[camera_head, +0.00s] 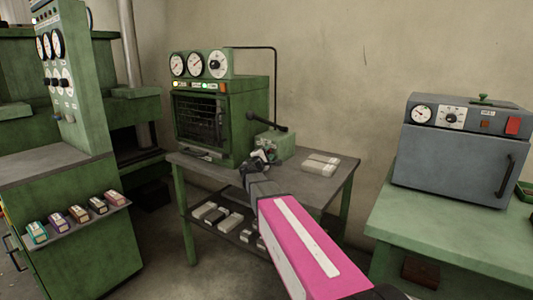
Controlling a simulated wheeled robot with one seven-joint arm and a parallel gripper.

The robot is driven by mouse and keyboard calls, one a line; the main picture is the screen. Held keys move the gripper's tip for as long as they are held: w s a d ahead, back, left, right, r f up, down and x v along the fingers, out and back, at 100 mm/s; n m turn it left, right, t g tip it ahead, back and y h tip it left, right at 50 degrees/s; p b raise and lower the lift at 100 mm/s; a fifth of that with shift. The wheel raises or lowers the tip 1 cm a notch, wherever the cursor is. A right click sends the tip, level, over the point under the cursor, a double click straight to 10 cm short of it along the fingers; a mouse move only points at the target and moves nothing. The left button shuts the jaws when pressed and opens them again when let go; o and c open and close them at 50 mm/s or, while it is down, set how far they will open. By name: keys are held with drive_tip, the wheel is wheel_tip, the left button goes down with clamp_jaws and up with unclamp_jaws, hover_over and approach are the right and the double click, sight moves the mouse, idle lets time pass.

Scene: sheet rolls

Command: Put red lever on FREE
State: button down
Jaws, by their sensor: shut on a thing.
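My gripper (260,160) is at the front left of a small green box (275,146) on the grey-topped table. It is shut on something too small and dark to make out. A lever with a black knob (252,116) rises to the left from the top of this box, above my gripper and apart from it. I cannot make out a red lever or the word FREE; my gripper hides part of the box front.
A green cabinet (215,120) with gauges stands behind left of my gripper. Pale blocks (320,162) lie on the table (340,178) to the right. A grey oven (455,155) with a red switch (513,126) stands on a green bench. Small boxes sit on a shelf at left.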

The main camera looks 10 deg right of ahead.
sight(271, 141)
drive_tip(key=shift+w+a+f+m, duration=0.1)
drive_tip(key=shift+w+m, duration=0.05)
drive_tip(key=shift+m, duration=0.15)
idle(0.4)
drive_tip(key=c, duration=0.7)
unclamp_jaws()
drive_tip(key=shift+a, duration=0.1)
drive_tip(key=shift+o, duration=0.2)
wheel_tip(271, 141, up, 4)
drive_tip(key=shift+r, duration=0.15)
drive_tip(key=s+a+r, duration=0.5)
drive_tip(key=a+r, duration=0.1)
drive_tip(key=a, duration=0.4)
drive_tip(key=shift+s+r, duration=0.3)
drive_tip(key=shift+r, duration=0.1)
